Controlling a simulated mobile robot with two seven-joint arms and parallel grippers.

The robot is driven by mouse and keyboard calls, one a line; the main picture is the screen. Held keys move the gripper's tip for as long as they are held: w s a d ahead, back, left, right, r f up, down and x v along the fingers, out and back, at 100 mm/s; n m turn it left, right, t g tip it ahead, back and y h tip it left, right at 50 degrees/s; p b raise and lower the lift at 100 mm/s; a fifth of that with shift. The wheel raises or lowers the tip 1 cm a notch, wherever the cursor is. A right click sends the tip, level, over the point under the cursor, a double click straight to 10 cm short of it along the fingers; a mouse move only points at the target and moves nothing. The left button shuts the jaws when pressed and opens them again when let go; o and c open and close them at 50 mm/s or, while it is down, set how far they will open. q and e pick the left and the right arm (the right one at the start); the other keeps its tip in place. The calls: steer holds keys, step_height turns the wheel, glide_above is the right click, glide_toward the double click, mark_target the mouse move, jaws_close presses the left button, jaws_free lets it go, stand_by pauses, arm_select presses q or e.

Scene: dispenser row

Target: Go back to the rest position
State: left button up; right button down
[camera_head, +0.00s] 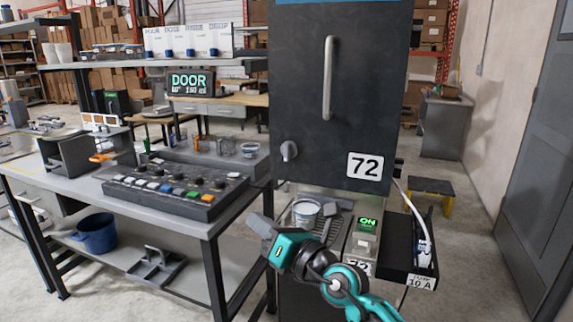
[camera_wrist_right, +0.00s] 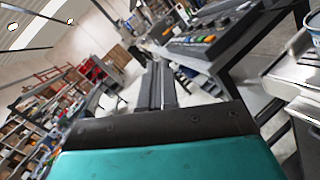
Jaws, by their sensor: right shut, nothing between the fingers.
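My right gripper (camera_head: 262,226) is in the lower middle of the head view, on a teal and dark arm that comes in from the lower right. It is shut and empty, in front of the gap between the workbench and the dark cabinet. In the right wrist view its dark fingers (camera_wrist_right: 157,88) lie together and point out over the room. My left gripper is not in view.
A dark cabinet (camera_head: 338,100) marked 72 stands at the centre, with a cup (camera_head: 305,214) on the ledge below it. A workbench (camera_head: 215,225) with a button panel (camera_head: 175,190) is at left. A side tray (camera_head: 395,250) holds a bottle.

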steer(key=s+d+f+m+t+h, duration=0.2)
steer(key=s+d+f+m+h, duration=0.25)
steer(key=d+f+m, duration=0.55)
steer(key=s+d+f+m+t+h, duration=0.2)
steer(key=s+d+f+m+h, duration=0.3)
steer(key=m, duration=0.9)
steer(key=s+d+f+m+g+h, duration=0.1)
steer(key=s+d+f+m+g, duration=0.2)
steer(key=s+d+f+m, duration=0.2)
steer(key=s+d+f+m+g+h, duration=0.1)
steer(key=s+d+f+m+g, duration=0.2)
steer(key=s+f+m, duration=0.5)
steer(key=s+d+f, duration=0.1)
steer(key=s+f, duration=0.1)
steer(key=s, duration=0.1)
steer(key=shift+s+d+h, duration=0.25)
steer(key=shift+d+h, duration=0.1)
steer(key=c, duration=1.9)
jaws_free()
